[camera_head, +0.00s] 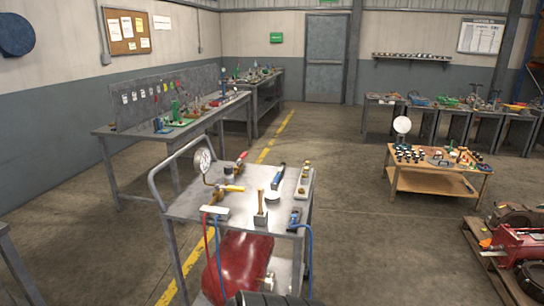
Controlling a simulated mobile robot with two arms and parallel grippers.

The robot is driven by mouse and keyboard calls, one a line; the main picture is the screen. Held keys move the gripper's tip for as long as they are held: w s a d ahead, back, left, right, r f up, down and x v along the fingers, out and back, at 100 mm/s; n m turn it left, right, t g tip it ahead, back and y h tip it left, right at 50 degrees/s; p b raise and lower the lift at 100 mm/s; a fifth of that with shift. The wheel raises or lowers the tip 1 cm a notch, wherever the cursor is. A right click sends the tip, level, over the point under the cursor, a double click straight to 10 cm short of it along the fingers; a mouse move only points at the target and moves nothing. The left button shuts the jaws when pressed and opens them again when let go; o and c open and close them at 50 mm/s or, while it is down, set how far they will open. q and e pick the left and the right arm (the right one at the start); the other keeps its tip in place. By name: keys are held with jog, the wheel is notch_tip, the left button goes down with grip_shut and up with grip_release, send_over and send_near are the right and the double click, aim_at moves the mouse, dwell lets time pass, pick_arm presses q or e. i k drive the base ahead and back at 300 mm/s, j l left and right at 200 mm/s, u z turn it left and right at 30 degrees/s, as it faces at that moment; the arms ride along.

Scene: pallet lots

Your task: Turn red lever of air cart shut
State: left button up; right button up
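The air cart (178,207) stands in front of me, a grey metal cart with a push handle on its left and a red tank (238,262) on its lower shelf. A small red lever (242,156) shows on a yellow-brass fitting near the back of the cart top. It looks slanted; I cannot tell whether it is open or shut. A second fitting with an orange-yellow handle (233,188) sits nearer, beside a round pressure gauge (202,161) on a bent pipe. Neither of my grippers is in view, and nothing visible touches the levers.
A blue-handled tool (278,176), a wooden-handled tool (261,205) and brass fittings (303,181) crowd the cart top. Red (207,240) and blue hoses (309,255) hang at its front. A workbench (140,136) stands behind left, a low wooden table (405,184) right. Floor between is clear.

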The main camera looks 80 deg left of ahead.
aim_at(244, 154)
jog(key=u, duration=3)
jog(key=i+l+z, duration=0.35)
jog(key=l, duration=0.15)
jog(key=i+l+z, duration=0.9)
jog(key=i, duration=0.2)
jog(key=i+l+z, duration=0.2)
jog(key=i, duration=0.25)
jog(key=i+u, duration=0.4)
jog(key=i, duration=0.3)
jog(key=i+l+u, duration=0.15)
jog(key=i+u, duration=0.25)
jog(key=i, duration=0.35)
jog(key=i+u, duration=0.25)
jog(key=i, duration=0.3)
jog(key=i+l+u, duration=0.1)
jog(key=i+u, duration=0.2)
jog(key=i, duration=0.25)
jog(key=i+l+u, duration=0.25)
jog(key=i, duration=0.3)
jog(key=i+u, duration=0.2)
jog(key=u, duration=0.3)
jog(key=i+u, duration=0.25)
jog(key=u, duration=0.2)
jog(key=i+l+u, duration=0.1)
jog(key=u, duration=0.4)
jog(key=i+l+u, duration=0.2)
jog(key=u, duration=0.25)
jog(key=i+l+u, duration=0.2)
jog(key=u, duration=0.3)
jog(key=l, duration=0.1)
